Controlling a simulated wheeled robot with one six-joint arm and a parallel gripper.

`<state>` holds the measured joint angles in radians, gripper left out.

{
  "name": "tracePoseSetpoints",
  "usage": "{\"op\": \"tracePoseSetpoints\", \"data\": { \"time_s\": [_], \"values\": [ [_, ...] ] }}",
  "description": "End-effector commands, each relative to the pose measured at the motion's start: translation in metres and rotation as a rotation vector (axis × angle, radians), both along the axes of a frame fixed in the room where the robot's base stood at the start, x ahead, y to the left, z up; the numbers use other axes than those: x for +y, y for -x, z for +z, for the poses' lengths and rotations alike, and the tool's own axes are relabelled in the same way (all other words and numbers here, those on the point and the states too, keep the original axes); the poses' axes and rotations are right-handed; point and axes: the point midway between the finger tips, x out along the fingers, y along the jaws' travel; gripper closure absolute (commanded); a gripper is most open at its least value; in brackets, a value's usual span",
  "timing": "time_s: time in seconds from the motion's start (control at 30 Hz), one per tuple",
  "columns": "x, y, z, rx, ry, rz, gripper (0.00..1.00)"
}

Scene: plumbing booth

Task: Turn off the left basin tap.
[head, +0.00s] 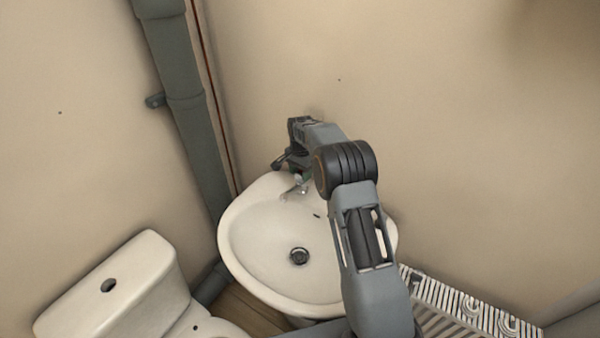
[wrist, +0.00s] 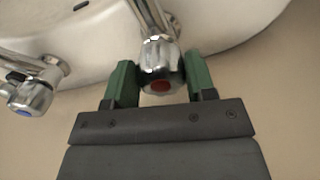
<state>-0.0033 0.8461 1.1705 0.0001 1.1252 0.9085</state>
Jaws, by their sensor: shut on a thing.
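A chrome tap with a red-marked knob (wrist: 161,66) stands at the basin's back rim in the wrist view. My gripper (wrist: 160,78) has its green fingers on both sides of this knob and is shut on it. The red mark faces the wrist camera. A second chrome tap with a blue mark (wrist: 30,96) is at the left of the wrist view, apart from the fingers. In the head view my gripper (head: 294,166) is at the back of the white basin (head: 255,250). A chrome tap spout (head: 299,186) shows just below it; the knob there is hidden.
A grey pipe (head: 197,140) runs down the wall left of the basin. A white toilet (head: 120,285) stands at the lower left. A black and white striped box (head: 440,300) is at the lower right. The basin bowl is empty, with a drain (head: 299,256).

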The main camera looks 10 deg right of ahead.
Motion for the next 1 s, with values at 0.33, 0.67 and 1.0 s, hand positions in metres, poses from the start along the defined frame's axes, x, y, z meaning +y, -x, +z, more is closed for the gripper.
{"op": "tracePoseSetpoints", "data": {
  "time_s": [0.33, 0.67, 1.0],
  "values": [
    [0.0002, -0.0009, 0.0013, -0.003, 0.0, -0.085, 0.73],
    [0.0002, -0.0009, 0.0013, -0.003, -0.001, -0.094, 0.73],
    [0.0001, -0.0006, 0.0008, -0.002, 0.0, -0.093, 0.28]
  ]
}}
